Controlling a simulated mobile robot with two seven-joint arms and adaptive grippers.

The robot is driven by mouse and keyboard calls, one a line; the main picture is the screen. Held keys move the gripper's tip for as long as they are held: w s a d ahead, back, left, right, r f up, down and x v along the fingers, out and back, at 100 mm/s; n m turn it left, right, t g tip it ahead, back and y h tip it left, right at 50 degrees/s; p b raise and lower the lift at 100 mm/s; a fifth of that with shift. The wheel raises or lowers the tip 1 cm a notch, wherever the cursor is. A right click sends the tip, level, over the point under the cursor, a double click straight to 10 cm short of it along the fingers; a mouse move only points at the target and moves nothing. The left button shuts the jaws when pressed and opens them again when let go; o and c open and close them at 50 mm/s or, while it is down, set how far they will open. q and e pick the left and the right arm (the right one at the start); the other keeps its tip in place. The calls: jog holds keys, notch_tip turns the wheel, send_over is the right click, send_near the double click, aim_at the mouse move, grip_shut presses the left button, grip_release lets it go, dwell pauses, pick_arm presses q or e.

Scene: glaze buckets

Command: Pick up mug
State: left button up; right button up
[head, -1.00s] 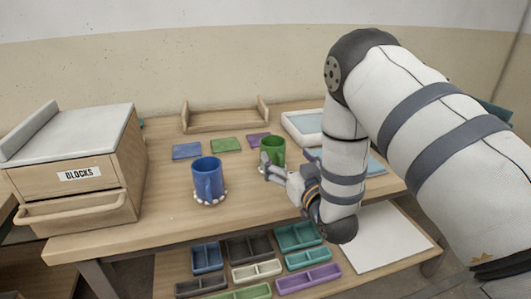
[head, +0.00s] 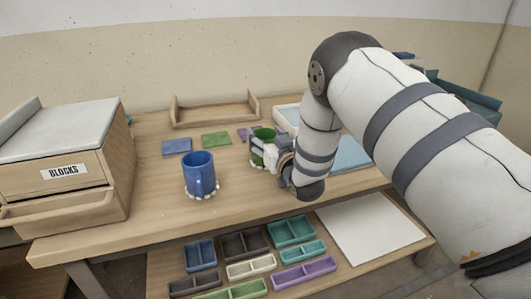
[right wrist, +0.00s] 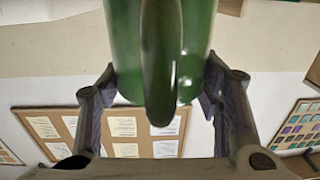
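A green mug (head: 263,133) stands at the middle of the table, its lower part mostly hidden by my right gripper (head: 262,153). In the right wrist view the green mug (right wrist: 125,50) fills the top middle, its handle towards the camera. The right gripper's fingers (right wrist: 160,85) lie on either side of it, very close to its walls. Whether they press on it I cannot tell. A blue mug (head: 199,165) stands upright to the left, with white beads around its base and its handle facing forward. My left gripper is out of view.
A wooden drawer box labelled BLOCKS (head: 65,172) stands at the left. A wooden rack (head: 214,122) and flat colour tiles (head: 216,139) are behind the mugs. Divided trays (head: 244,243) and a white sheet (head: 370,232) lie on the lower shelf. The table front is clear.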

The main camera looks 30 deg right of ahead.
grip_shut()
jog(key=shift+r, duration=0.1)
jog(key=s+d+r+p, duration=0.2)
jog(key=s+d+r, duration=0.15)
jog(key=r, duration=0.75)
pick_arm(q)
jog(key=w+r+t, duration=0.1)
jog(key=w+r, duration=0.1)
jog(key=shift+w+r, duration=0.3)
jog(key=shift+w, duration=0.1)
pick_arm(e)
jog(key=s+d+r, duration=0.1)
jog(key=s+d, duration=0.3)
jog(key=s, duration=0.4)
jog(key=shift+s+r, duration=0.15)
jog(key=shift+r, duration=0.25)
